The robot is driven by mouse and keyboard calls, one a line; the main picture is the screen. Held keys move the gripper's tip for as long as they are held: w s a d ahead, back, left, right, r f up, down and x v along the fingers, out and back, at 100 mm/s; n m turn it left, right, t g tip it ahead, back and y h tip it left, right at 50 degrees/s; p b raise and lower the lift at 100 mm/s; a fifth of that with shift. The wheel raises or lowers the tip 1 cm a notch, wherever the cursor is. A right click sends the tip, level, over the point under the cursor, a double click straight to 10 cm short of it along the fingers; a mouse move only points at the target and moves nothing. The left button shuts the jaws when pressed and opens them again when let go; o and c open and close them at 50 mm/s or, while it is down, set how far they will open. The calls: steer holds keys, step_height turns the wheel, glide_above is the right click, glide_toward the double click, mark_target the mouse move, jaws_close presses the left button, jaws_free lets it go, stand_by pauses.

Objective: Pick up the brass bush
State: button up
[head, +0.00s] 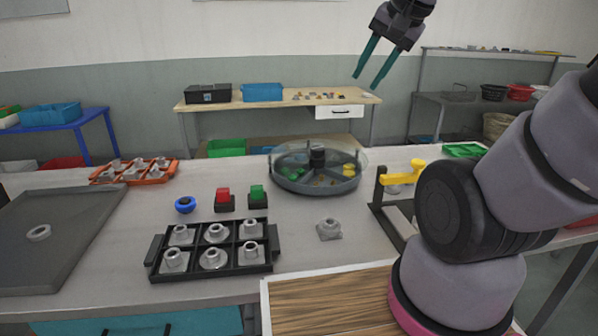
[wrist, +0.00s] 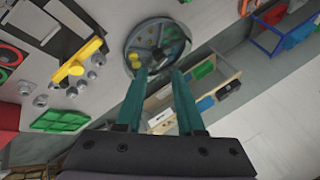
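A round clear-walled tank (head: 283,160), divided into sectors with a dark central post, stands on the bench. Small yellow parts (head: 349,169), gold-coloured bits and a green part (head: 298,173) lie inside it. I cannot tell which piece, if any, is the brass bush; they are too small. My gripper (head: 364,82) is raised high above and beyond the tank, its two teal fingers apart with nothing between them. In the wrist view the tank (wrist: 133,52) shows beyond the open fingertips (wrist: 158,73), with yellow pieces at its left.
A black tray (head: 212,271) of grey metal parts is at front left, an orange tray (head: 157,180) behind it. Red (head: 224,201) and green (head: 258,198) buttons, a loose grey part (head: 329,229) and a yellow-topped stand (head: 405,170) surround the tank. A grey tray (head: 75,215) lies left.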

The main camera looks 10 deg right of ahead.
steer(key=w+a+f+m+g, duration=0.1)
steer(key=w+f+m, duration=0.9)
steer(key=w, duration=0.1)
steer(key=m+g, duration=0.2)
steer(key=m, duration=1.1)
glide_toward(317, 183)
step_height(317, 183, down, 3)
steer(key=shift+s+a+r, duration=0.1)
steer(key=shift+a+r, duration=0.1)
steer(key=shift+r, duration=0.05)
steer(key=shift+w+x, duration=0.15)
steer(key=shift+x, duration=1.35)
steer(key=shift+w+x, duration=0.15)
steer(key=shift+x, duration=1.35)
steer(key=shift+r, duration=0.2)
jaws_close()
